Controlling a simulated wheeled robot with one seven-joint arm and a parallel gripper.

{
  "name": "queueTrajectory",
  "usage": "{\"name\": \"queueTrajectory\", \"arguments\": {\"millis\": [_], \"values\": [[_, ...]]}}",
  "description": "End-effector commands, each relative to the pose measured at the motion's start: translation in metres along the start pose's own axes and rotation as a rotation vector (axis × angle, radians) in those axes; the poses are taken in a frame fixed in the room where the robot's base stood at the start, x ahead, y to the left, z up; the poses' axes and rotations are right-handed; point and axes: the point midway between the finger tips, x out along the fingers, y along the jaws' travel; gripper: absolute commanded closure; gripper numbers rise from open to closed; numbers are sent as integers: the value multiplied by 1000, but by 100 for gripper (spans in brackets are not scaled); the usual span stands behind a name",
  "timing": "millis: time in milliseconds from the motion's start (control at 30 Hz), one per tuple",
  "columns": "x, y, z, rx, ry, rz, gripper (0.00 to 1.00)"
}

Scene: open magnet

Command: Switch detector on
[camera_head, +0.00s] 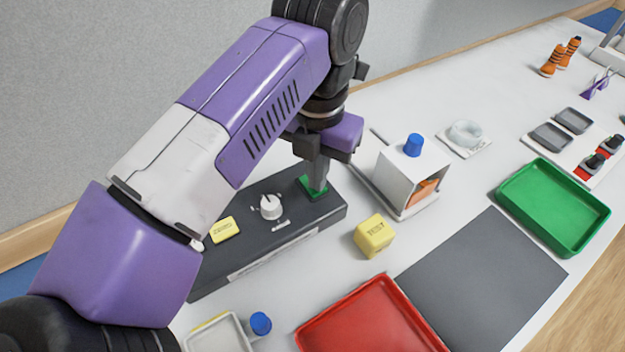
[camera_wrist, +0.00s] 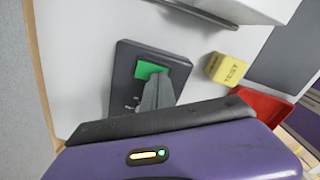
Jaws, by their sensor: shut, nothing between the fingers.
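The detector looks like a dark grey console box (camera_head: 236,255) on the white table, with a white knob (camera_head: 270,206), a yellow label button (camera_head: 225,230) and a green square switch (camera_head: 306,185) at its far right end. My gripper (camera_head: 318,190) is shut and empty, pointing down with its tips at the green switch. In the wrist view the gripper tips (camera_wrist: 158,80) overlap the green switch (camera_wrist: 148,69) on the console (camera_wrist: 125,62). Whether the tips press it or hover just above, I cannot tell. The fingers hide part of the switch.
A yellow TEST cube (camera_head: 374,236) stands right of the console. A white box with a blue knob (camera_head: 413,167) stands behind it. A red tray (camera_head: 375,318), a dark mat (camera_head: 483,272) and a green tray (camera_head: 555,205) lie to the right. A small blue-capped item (camera_head: 260,323) is in front.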

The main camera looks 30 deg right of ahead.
Motion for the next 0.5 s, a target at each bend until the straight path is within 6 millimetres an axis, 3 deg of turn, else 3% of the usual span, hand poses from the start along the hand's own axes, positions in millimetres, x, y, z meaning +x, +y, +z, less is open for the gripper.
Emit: {"name": "queueTrajectory", "arguments": {"millis": [500], "values": [[7,0,0,0,0,0,100]]}}
